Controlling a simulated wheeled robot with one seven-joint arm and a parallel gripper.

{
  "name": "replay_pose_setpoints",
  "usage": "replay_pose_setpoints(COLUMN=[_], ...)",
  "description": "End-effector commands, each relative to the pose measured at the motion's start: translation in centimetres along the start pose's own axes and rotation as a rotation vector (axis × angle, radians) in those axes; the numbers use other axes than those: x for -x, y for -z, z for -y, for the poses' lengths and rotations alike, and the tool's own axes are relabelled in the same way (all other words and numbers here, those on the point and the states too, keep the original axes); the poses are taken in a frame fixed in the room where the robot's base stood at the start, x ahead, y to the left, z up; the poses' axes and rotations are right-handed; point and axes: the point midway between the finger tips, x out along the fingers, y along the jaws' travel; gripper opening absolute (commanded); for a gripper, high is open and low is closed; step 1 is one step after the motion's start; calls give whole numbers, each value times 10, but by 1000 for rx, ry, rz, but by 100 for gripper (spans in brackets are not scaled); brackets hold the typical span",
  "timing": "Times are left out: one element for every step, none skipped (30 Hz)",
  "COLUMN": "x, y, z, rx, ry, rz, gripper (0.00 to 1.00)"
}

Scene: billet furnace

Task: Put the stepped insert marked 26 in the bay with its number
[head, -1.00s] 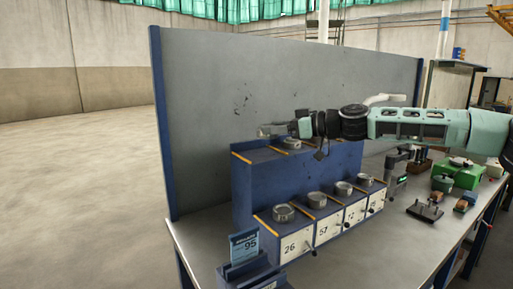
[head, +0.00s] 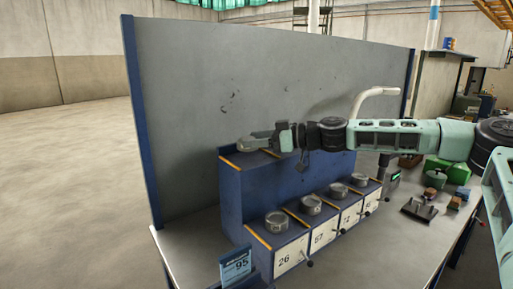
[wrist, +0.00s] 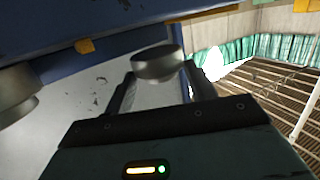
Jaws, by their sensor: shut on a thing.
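My gripper (head: 250,142) is at the left end of the blue rack's upper level, close over its edge. In the wrist view it is shut on a round grey metal insert (wrist: 158,66), held between the fingertips. The insert's number cannot be read. The blue rack (head: 232,198) has a lower row of white number plates. The leftmost plate reads 26 (head: 285,262) and the one beside it 57 (head: 318,239). A round metal insert (head: 276,222) sits above the 26 plate, and others sit above the plates to its right. My gripper hides part of the upper level.
A grey panel (head: 200,100) stands behind the rack. A blue card reading 95 (head: 235,265) stands at the front left. A dark fixture (head: 420,209) and green items (head: 440,167) are on the bench to the right. Another insert (wrist: 14,95) shows at the wrist view's left edge.

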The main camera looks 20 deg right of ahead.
Motion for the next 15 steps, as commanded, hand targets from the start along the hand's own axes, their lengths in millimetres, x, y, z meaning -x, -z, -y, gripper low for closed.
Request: replay_pose_setpoints(x=[-1,-1,-2,-3,-4,-4,-4,-4,-4,-4,-4,-4,-4,-4,-4], y=[-4,-9,-14,-18,-21,-24,-26,-26,-27,-27,-27,-27,-27,-28,-28], z=[0,0,0,0,0,0,0,0,0,0,0,0,0,0,0], rx=[-4,-4,-5,-4,-3,-2,-2,-1,0,1,0,0,0,-1,-1], ry=[0,0,0,0,0,1,1,0,0,0,0,0,0,0,0], rz=[-2,-2,-2,-2,-2,-2,-2,-2,-2,-1,-1,-1,-1,0,1], gripper=[12,12,12,12,12,12,12,12,12,12,12,12,12,64,75])
